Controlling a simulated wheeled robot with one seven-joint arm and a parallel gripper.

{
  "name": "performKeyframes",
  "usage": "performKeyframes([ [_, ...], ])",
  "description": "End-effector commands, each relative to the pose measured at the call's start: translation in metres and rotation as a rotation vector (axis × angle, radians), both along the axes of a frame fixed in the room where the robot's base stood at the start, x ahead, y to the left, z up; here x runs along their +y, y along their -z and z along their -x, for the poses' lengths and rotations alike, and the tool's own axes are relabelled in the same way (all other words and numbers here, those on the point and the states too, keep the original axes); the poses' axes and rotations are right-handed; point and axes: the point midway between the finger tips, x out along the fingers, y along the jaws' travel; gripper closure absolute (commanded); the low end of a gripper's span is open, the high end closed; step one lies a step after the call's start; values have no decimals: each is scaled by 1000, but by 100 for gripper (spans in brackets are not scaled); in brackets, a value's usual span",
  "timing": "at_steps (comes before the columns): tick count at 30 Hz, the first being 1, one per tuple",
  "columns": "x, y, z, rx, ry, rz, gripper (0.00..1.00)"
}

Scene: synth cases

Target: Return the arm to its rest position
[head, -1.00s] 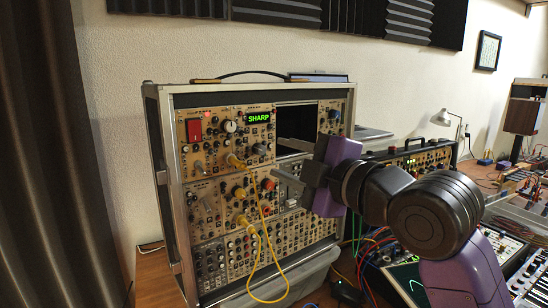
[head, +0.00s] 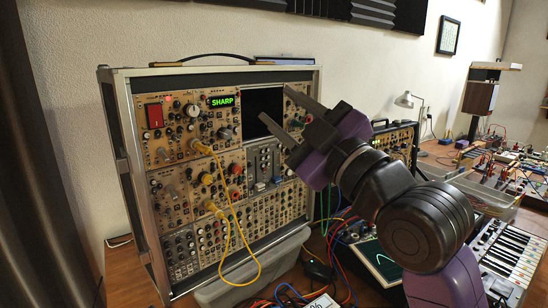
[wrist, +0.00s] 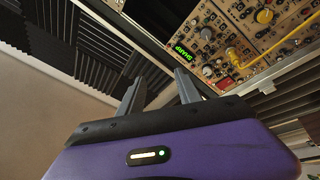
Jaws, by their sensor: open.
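My gripper (head: 275,103) is open, with its two grey fingers spread apart and nothing between them. In the head view it is in front of the right part of the synth case (head: 117,140), near a dark rectangular opening (head: 263,105) in the upper row. I cannot tell the exact gap between the fingers and the panel. In the wrist view the fingers (wrist: 160,78) point up past the tilted case, whose green SHARP display (wrist: 184,52) shows to their right. My arm reaches in from the lower right.
A yellow cable (head: 240,230) hangs from the case front. A grey bin (head: 270,270) stands below it.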

Motion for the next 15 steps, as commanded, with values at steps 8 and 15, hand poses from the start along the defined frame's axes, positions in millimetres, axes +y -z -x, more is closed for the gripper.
performKeyframes([
  [8,-49,44,18,61,32,-343,59],
  [15,-94,111,50,126,91,-599,59],
])
